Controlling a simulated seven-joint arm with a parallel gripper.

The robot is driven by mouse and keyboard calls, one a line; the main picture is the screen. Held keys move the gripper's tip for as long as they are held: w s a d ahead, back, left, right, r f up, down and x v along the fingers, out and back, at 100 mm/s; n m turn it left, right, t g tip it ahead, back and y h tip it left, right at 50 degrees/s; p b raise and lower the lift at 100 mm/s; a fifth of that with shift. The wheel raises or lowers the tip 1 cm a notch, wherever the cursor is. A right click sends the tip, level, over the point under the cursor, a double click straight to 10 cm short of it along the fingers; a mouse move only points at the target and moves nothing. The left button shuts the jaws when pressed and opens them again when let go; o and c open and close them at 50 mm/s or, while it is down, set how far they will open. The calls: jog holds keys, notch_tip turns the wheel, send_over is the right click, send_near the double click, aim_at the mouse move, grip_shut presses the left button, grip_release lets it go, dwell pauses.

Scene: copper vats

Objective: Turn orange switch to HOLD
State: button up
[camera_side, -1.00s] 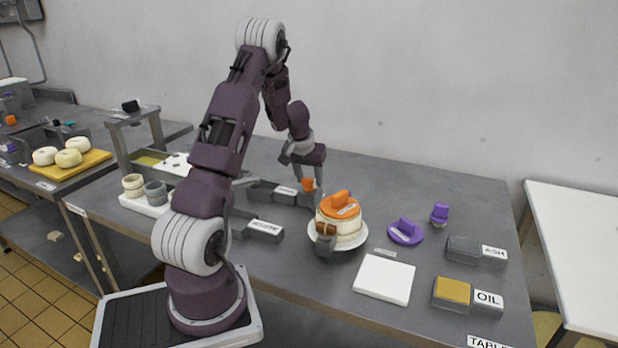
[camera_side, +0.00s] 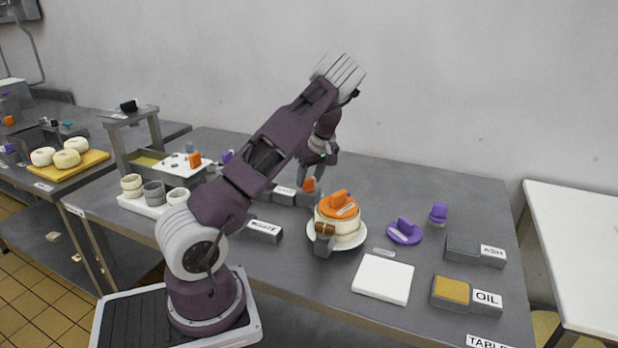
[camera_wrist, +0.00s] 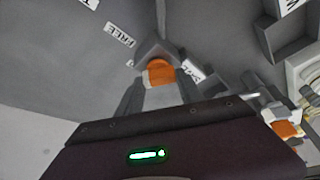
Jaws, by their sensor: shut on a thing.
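The orange switch (camera_side: 309,184) stands on the grey table, behind and left of the plate with the orange-topped round. My gripper (camera_side: 312,176) reaches down to it from above. In the wrist view the switch's orange top (camera_wrist: 160,72) sits between the two fingertips of my gripper (camera_wrist: 160,82), which are shut on it. A tag reading FREE (camera_wrist: 120,35) lies to the upper left of the switch. Another tag (camera_wrist: 196,70) lies right beside it, partly hidden, and I cannot read it. The switch's exact pointing direction is hard to tell.
A plate (camera_side: 357,237) holds a white round with an orange handled lid (camera_side: 338,204) close to my gripper. A purple lid (camera_side: 404,232), a purple knob (camera_side: 438,214), a white tile (camera_side: 383,279) and OIL box (camera_side: 466,295) stand to the right. Table behind is clear.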

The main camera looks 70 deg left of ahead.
jog(key=n+g, duration=0.1)
jog(key=n, duration=0.2)
jog(key=n+g+h, duration=0.1)
jog(key=n, duration=0.2)
jog(key=shift+w+n, duration=0.1)
jog(key=shift+n, duration=0.2)
jog(key=shift+h, duration=0.3)
jog(key=o, duration=1.4)
jog(key=v, duration=0.7)
jog(key=shift+w, duration=0.15)
